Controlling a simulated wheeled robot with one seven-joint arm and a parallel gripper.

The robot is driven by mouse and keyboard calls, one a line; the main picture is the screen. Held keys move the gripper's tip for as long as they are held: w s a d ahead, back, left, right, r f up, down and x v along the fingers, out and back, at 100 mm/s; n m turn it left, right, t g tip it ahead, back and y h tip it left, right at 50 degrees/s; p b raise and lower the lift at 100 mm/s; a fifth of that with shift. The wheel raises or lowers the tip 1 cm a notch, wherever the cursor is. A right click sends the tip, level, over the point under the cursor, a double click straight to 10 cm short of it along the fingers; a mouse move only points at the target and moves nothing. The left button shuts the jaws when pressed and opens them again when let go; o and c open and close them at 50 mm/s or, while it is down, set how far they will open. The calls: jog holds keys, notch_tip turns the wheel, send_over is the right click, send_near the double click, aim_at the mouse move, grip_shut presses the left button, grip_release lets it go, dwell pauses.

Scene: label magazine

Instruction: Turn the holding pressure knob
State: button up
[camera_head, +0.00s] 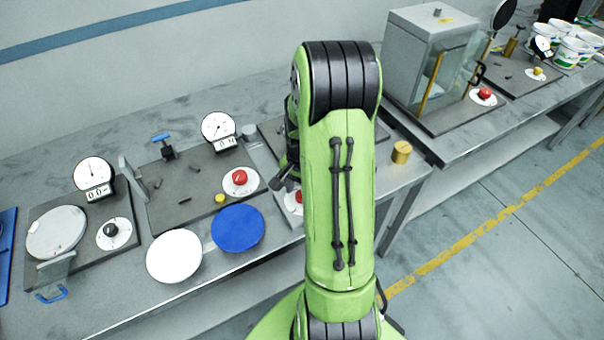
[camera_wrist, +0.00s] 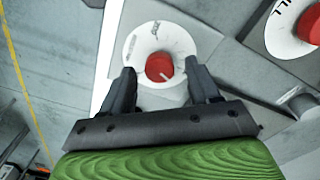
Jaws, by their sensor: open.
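A red knob (camera_wrist: 159,66) with a pale pointer line sits on a round white dial plate (camera_wrist: 142,42). The dial's lettering is too small to read, so I cannot tell its name. My gripper (camera_wrist: 159,71) is open, with one finger on each side of this red knob in the wrist view. I see no contact, and the height gap cannot be told. In the head view my gripper (camera_head: 288,180) is beside my green arm, over a red knob (camera_head: 299,196) that the arm partly hides.
Another red knob (camera_wrist: 310,26) shows at the wrist view's right edge. On the bench stand a gauge (camera_head: 218,127), a red knob on a white dial (camera_head: 240,177), a blue disc (camera_head: 238,229), a white disc (camera_head: 174,256) and a brass cylinder (camera_head: 401,152).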

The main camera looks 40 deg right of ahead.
notch_tip(320, 180, up, 14)
jog(key=p, duration=0.2)
jog(key=shift+r, duration=0.25)
jog(key=s+a+r+n+t, duration=0.2)
jog(key=s+a+r+n, duration=0.1)
jog(key=a, duration=0.3)
jog(key=s+a+r+n+t, duration=0.1)
jog(key=s+a+r+n, duration=0.2)
jog(key=a+n, duration=0.3)
jog(key=s+a+r+n+t, duration=0.2)
jog(key=s+a+n, duration=0.3)
jog(key=a, duration=0.3)
jog(key=shift+s+a+r+t, duration=0.15)
jog(key=shift+r+t, duration=0.15)
jog(key=shift+r, duration=0.1)
